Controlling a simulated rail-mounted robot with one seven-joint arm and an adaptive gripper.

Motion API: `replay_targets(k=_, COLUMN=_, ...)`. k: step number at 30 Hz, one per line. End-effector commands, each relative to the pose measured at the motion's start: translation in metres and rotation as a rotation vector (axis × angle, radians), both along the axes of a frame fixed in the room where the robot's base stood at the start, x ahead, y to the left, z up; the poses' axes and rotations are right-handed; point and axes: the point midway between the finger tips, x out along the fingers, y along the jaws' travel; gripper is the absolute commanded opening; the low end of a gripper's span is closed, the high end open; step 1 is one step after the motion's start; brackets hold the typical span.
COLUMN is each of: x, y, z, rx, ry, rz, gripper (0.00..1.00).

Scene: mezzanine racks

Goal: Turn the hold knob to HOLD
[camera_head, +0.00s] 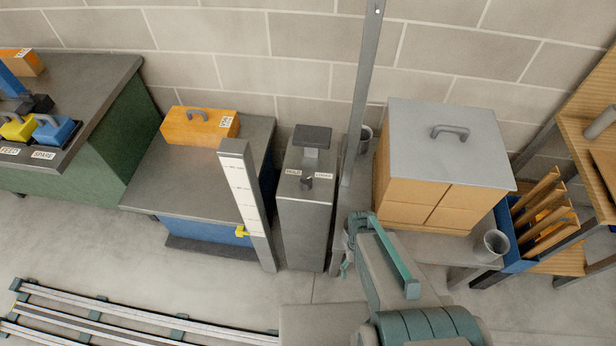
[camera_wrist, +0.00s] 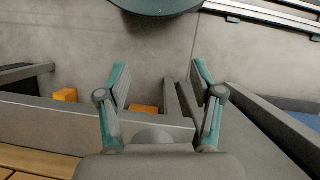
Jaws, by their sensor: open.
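The hold knob (camera_head: 307,182) is a small dark knob on the sloping top of a narrow grey pedestal (camera_head: 303,232). A white label reading HOLD (camera_head: 293,172) is at its left, and another label (camera_head: 323,176) too small to read is at its right. I cannot tell which label the knob points to. My gripper (camera_head: 352,243) is right of and below the knob in the head view, apart from it. In the wrist view my gripper (camera_wrist: 160,75) has its two fingers spread with nothing between them. The knob is not recognisable in the wrist view.
A white-faced upright post (camera_head: 243,195) stands close left of the pedestal, and a tall grey rack post (camera_head: 362,95) rises close right. A wooden drawer cabinet (camera_head: 447,145) stands right. A bench with an orange box (camera_head: 199,126) is left. Open floor (camera_head: 90,250) lies at front left.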

Motion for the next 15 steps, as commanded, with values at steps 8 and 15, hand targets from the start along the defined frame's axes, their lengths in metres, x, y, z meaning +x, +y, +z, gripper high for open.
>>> replay_targets(k=8, x=0.092, y=0.0, z=0.1, rx=0.0, ry=-0.18, rz=0.001, gripper=0.66)
replay_targets(k=15, x=0.165, y=0.002, z=0.195, rx=-0.002, ry=-0.338, rz=-0.006, gripper=0.66)
